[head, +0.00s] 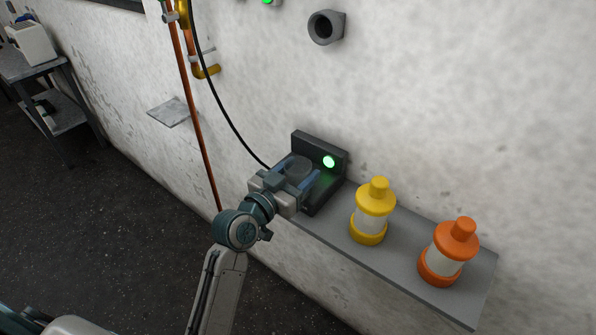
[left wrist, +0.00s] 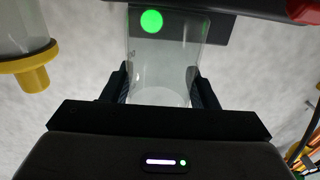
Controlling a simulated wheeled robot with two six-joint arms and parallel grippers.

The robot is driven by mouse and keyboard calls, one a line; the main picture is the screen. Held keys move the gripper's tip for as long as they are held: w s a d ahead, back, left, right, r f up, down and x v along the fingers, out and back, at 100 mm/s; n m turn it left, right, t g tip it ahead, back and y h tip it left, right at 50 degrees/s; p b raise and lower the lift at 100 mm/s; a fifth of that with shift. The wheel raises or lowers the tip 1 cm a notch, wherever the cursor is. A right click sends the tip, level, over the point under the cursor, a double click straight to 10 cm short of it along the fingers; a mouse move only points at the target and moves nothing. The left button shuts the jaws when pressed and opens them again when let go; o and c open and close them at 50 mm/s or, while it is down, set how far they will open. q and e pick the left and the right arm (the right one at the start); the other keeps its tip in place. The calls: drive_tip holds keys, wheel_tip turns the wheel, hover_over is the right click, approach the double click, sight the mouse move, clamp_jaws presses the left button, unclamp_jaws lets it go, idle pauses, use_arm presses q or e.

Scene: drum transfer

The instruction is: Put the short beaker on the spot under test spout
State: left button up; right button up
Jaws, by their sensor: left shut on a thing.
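My left gripper (head: 297,181) is shut on a short clear glass beaker (left wrist: 165,65), with one finger on each side of it in the left wrist view. In the head view the beaker (head: 299,167) is mostly hidden by the gripper. It is at a dark stand with a green lamp (head: 329,161); I cannot tell whether it touches the stand's base. A yellow elbow spout (head: 208,71) comes off the pipework on the wall. A small grey ledge (head: 170,112) sits lower and to its left. My right gripper is not in view.
A grey wall shelf (head: 395,262) carries the dark stand, a yellow-capped container (head: 371,218) and an orange-capped one (head: 449,255). A copper pipe (head: 196,110) and a black cable (head: 226,115) run down left of the stand. A grey wall socket (head: 327,27) is above.

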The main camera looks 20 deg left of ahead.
use_arm(q)
drive_tip(key=o, duration=1)
drive_tip(key=shift+f, duration=0.1)
drive_tip(key=shift+c, duration=0.2)
drive_tip(key=shift+s+r+p, duration=0.1)
drive_tip(key=shift+r+p, duration=0.45)
drive_tip(key=shift+r, duration=0.1)
drive_tip(key=shift+s+a+f+b, duration=0.2)
drive_tip(key=shift+s+f+b, duration=0.1)
drive_tip(key=shift+s, duration=0.15)
drive_tip(key=shift+s+a+f+b, duration=0.15)
drive_tip(key=shift+s+a+b, duration=0.1)
drive_tip(key=shift+s, duration=0.2)
drive_tip(key=b+v, duration=0.2)
drive_tip(key=v, duration=0.8)
drive_tip(key=shift+r, duration=0.3)
drive_tip(key=shift+d, duration=0.1)
